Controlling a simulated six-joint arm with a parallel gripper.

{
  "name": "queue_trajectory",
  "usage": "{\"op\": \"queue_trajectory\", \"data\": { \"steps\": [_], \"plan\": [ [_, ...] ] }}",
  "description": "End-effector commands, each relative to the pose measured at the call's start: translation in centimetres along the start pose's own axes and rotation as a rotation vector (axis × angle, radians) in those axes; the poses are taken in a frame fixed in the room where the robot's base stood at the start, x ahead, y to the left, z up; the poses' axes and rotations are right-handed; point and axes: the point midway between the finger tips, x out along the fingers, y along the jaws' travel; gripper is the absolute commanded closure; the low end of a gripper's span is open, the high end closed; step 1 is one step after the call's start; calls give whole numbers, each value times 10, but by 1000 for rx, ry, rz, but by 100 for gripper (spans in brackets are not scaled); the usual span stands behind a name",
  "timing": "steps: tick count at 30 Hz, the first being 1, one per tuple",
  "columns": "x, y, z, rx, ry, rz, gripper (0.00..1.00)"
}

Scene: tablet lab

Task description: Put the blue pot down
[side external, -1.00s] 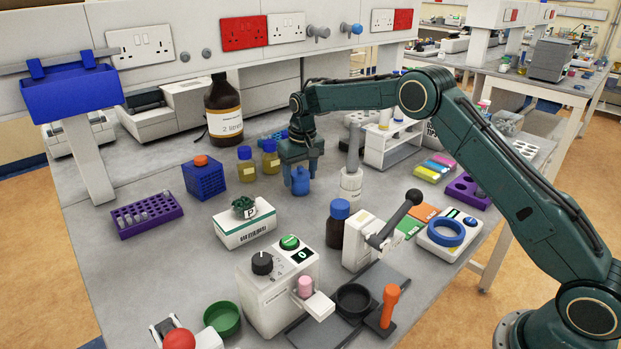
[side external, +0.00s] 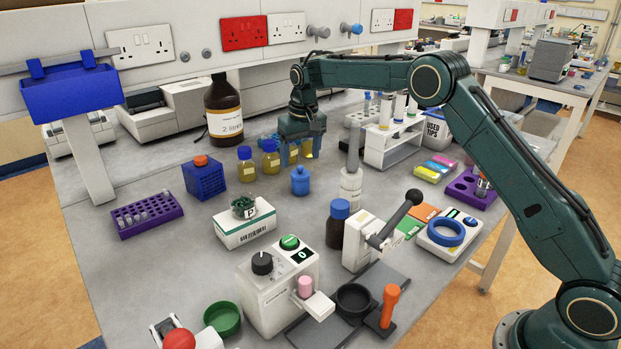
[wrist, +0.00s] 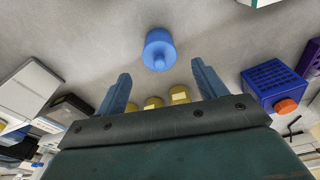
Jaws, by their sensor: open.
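The blue pot (side external: 300,181) stands upright on the grey bench, apart from my gripper. It also shows in the wrist view (wrist: 159,50), beyond the fingertips and roughly centred between them. My gripper (side external: 296,160) is open and empty, raised above and behind the pot in the side view. Its two blue fingers (wrist: 157,76) are spread wide in the wrist view. Nothing is between the fingers.
A white cylinder with a tall grey rod (side external: 351,186) stands to the right. Bare bench (side external: 190,255) lies at front left.

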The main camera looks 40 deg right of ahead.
Motion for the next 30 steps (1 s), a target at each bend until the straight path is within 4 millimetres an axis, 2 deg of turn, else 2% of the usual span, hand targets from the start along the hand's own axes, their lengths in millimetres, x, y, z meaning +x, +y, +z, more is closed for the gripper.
{"op": "queue_trajectory", "data": {
  "steps": [6, 12, 30],
  "plan": [
    [-35, 0, -1, 0, 4, -1, 29],
    [-53, 0, 0, 0, 0, 0, 29],
    [-58, 0, 0, 0, 0, 0, 29]
  ]
}}
